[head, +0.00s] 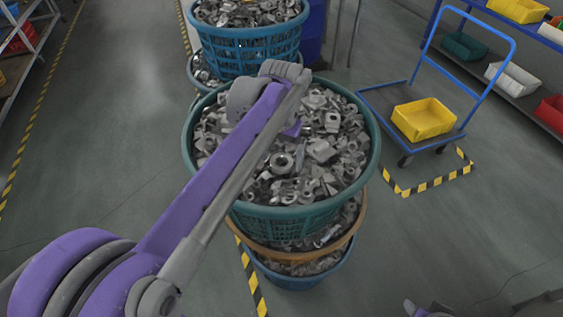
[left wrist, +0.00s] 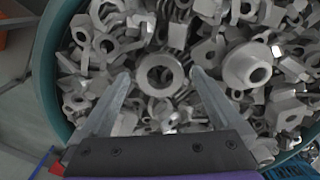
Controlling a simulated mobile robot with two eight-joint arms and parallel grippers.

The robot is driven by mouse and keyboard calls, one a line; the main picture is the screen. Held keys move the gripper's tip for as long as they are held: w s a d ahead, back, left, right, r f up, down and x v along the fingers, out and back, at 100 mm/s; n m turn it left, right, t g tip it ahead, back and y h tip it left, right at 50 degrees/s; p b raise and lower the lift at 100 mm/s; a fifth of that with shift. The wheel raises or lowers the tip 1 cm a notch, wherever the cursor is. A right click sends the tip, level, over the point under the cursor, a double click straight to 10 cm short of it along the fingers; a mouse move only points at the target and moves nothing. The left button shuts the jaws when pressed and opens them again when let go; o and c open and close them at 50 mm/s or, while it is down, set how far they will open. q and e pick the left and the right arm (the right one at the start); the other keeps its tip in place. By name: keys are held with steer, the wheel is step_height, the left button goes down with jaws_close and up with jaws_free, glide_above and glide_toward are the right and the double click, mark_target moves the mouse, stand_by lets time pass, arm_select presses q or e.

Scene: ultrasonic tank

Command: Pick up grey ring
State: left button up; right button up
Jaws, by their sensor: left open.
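The grey ring (left wrist: 160,90) lies on top of a heap of mixed grey metal parts in the left wrist view, its flat face and round hole turned towards the camera. My left gripper (left wrist: 161,75) is open and empty, with one fingertip on each side of the ring in the picture. I cannot tell whether the fingertips touch anything. In the head view my left arm reaches over the green basket (head: 188,150) that holds the heap, and it hides most of the left gripper.
The basket stands on an orange-rimmed basket (head: 352,236) and a blue one. Another heaped blue basket (head: 240,58) stands behind. A blue trolley with a yellow bin (head: 423,119) is at right. A chunky flanged part (left wrist: 240,70) lies right of the ring. Floor at left is clear.

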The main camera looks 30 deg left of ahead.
arm_select(q)
steer(key=shift+c, duration=0.2)
steer(key=c, duration=1.3)
